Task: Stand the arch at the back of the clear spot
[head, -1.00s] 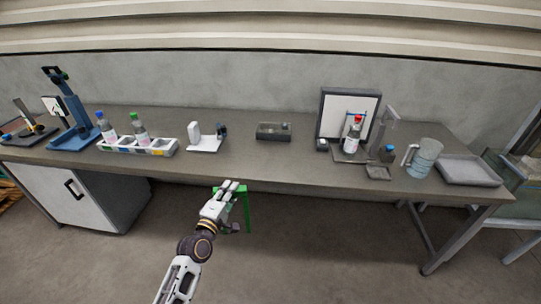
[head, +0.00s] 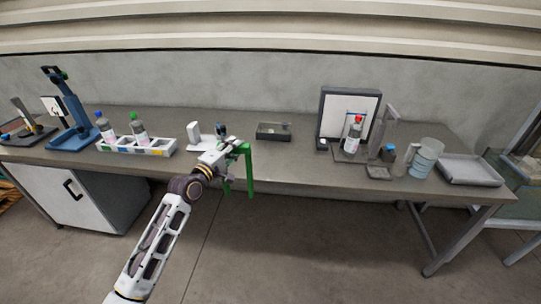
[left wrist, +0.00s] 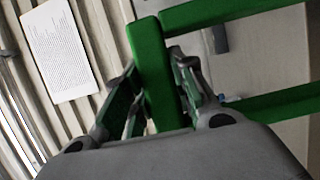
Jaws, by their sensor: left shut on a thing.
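The green arch (head: 248,170) is held by my left gripper (head: 232,150) in the head view. Its two legs hang down, in front of the table's front edge. In the left wrist view, the arch's crossbar (left wrist: 150,70) lies between the two fingers (left wrist: 160,95), and its legs run off to the right. My left gripper is shut on the crossbar. A bare stretch of tabletop (head: 295,160) lies to the right of the gripper. My right gripper is in neither view.
A white labelling device (head: 196,133) stands behind the gripper. A dark box (head: 273,131) sits near the back. To the left is a white rack (head: 135,148) with bottles. To the right are a framed board (head: 348,112), a jug (head: 425,157) and a grey tray (head: 470,170).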

